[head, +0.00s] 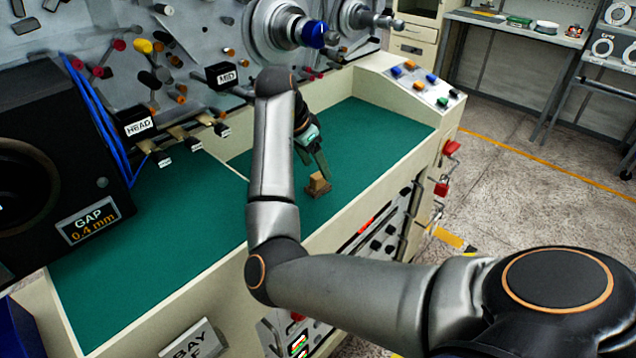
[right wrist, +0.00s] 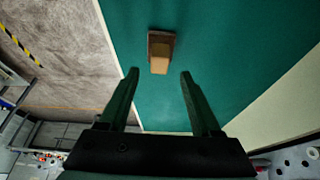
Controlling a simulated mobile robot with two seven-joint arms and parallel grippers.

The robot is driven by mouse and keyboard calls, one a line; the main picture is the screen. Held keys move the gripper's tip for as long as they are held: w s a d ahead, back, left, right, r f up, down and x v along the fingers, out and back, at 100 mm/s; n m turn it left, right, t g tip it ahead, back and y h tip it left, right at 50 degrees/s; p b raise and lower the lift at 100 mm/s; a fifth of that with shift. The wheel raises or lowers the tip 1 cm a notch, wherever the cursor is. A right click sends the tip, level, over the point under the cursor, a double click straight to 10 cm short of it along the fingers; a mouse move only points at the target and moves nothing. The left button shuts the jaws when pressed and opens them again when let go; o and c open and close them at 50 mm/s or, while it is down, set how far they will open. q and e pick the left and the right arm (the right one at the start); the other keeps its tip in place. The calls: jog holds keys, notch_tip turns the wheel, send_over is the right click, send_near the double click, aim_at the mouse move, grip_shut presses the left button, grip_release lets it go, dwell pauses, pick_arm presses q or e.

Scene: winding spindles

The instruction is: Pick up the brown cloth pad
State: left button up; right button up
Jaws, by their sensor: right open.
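The brown cloth pad (head: 319,184) lies on the green work surface (head: 376,143), toward its front edge. It looks like a small block, lighter tan on one part and darker brown on the other. In the right wrist view the pad (right wrist: 160,52) lies ahead of the fingertips, roughly centred between them. My right gripper (head: 318,166) points down just above the pad, close to it. In the right wrist view the right gripper (right wrist: 159,74) is open, with nothing between its fingers. My left gripper is not in view.
A black box labelled GAP 0.4 mm (head: 95,215) stands at the left. Signs HEAD (head: 139,127) and MID (head: 225,77) and several coloured pegs line the back panel. A button panel (head: 415,82) is at the right end. The green surface around the pad is clear.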

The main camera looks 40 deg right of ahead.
aim_at(318, 175)
jog(key=x, duration=0.4)
jog(key=shift+s+a+f, duration=0.1)
jog(key=shift+a+f, duration=0.05)
jog(key=shift+a, duration=0.1)
grip_shut()
